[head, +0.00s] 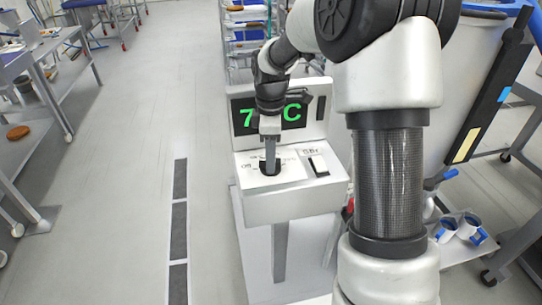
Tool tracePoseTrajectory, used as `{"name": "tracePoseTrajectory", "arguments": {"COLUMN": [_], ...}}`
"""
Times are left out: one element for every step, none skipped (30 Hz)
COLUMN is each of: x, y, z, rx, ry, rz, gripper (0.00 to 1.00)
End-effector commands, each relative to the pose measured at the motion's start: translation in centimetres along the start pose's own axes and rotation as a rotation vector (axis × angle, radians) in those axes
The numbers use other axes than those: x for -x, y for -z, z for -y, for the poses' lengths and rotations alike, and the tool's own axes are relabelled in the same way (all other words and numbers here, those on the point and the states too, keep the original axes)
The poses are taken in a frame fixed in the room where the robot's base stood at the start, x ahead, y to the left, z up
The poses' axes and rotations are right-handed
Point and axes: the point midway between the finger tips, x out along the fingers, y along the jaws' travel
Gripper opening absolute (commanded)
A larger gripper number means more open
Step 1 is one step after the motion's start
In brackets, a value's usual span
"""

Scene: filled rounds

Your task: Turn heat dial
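The heat dial (270,168) is a dark round knob on the sloped white panel of a white machine (300,208). Markings sit on the panel around it. My gripper (270,170) points down at the dial, with its fingertips at or just over it. The fingers look close together, but whether they grip the dial cannot be told from here. A dark display (243,114) behind shows green characters, a 7 and a C, partly hidden by my gripper. A dark switch (318,165) sits right of the dial.
A shelf rack (245,30) stands behind the machine. Metal tables (22,65) line the left side. A cart with blue-marked cups (468,226) is at the right. The grey floor (125,150) left of the machine is clear.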

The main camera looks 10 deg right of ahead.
Motion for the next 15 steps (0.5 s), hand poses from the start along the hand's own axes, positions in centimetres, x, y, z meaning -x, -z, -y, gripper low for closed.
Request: {"name": "tracePoseTrajectory", "arguments": {"x": [0.0, -0.1, -0.1, -0.1, 0.0, 0.1, 0.2, 0.4, 0.8, 1.2, 1.7, 2.4, 3.0, 3.7, 4.7], "y": [0.0, 0.0, 0.0, -0.1, -0.1, -0.1, -0.1, -0.1, -0.1, -0.1, -0.1, 0.0, -0.1, 0.0, 0.0], "z": [0.0, 0.0, 0.0, 0.0, 0.0, 0.0, 0.0, 0.0, 0.0, 0.0, -0.1, -0.1, -0.1, -0.1, -0.1], "rx": [-0.001, -0.001, -0.001, -0.001, -0.001, -0.002, -0.002, -0.002, -0.002, -0.002, -0.002, -0.002, -0.002, -0.002, -0.002], "ry": [0.001, 0.001, 0.002, 0.002, 0.002, 0.001, 0.001, 0.000, 0.000, -0.001, -0.002, -0.003, -0.002, -0.003, -0.004], "rz": [0.000, 0.000, 0.001, 0.001, 0.001, 0.001, 0.001, 0.000, 0.000, 0.001, 0.000, 0.000, 0.000, -0.001, -0.001], "gripper": [0.36, 0.36, 0.36, 0.36, 0.36, 0.36, 0.36, 0.36, 0.36, 0.36, 0.36, 0.36, 0.36, 0.36, 0.36]}}
